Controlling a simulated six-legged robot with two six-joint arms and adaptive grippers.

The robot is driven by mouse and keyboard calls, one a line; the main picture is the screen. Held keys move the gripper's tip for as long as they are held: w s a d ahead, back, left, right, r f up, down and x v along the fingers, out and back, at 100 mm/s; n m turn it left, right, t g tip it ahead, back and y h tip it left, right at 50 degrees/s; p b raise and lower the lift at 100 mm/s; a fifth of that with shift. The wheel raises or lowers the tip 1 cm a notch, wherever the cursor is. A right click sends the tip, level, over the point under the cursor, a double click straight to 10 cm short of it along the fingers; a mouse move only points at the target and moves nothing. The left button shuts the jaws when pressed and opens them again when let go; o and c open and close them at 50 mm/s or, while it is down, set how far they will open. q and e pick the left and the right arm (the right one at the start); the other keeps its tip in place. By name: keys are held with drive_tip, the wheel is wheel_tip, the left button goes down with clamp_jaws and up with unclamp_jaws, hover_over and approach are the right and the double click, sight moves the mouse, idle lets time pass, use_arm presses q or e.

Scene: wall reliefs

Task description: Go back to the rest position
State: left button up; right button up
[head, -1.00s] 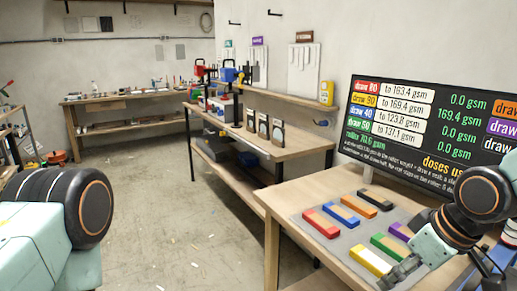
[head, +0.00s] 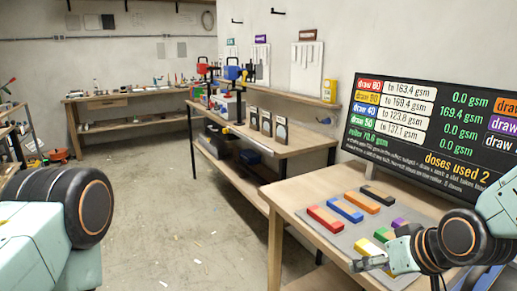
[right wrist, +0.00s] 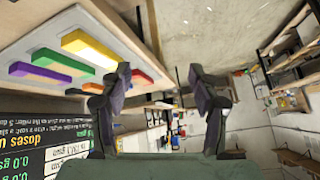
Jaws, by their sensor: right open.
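My right gripper (head: 366,263) is open and empty, above the front of a grey mat (head: 312,229) on the near bench, in front of the yellow block. Its two open fingers show in the right wrist view (right wrist: 160,80) with nothing between them. On the mat lie a red block (head: 325,219), a blue block (head: 345,208), an orange block (head: 362,202) and a black block (head: 377,195). A yellow block, partly hidden in the head view, shows in the right wrist view (right wrist: 92,49), as does a green block (right wrist: 74,62). My left gripper is out of view.
A dark screen (head: 428,135) with coloured dose labels stands behind the near bench (head: 300,195), close to my right arm. A second bench (head: 290,148) with tools stands farther back. Open concrete floor (head: 190,220) lies left of the benches.

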drive_tip(key=s+f+m+g+h, duration=0.1)
drive_tip(key=s+f, duration=0.5)
drive_tip(key=f, duration=0.3)
drive_tip(key=s+f+m+g+h, duration=0.1)
drive_tip(key=s+f+m+g, duration=0.1)
drive_tip(key=s+f, duration=0.6)
drive_tip(key=s+f+n+g+h+b, duration=0.1)
drive_tip(key=s+f+g, duration=0.3)
drive_tip(key=s+f, duration=0.7)
drive_tip(key=s, duration=0.4)
drive_tip(key=shift+d, duration=0.2)
drive_tip(key=shift+r, duration=0.1)
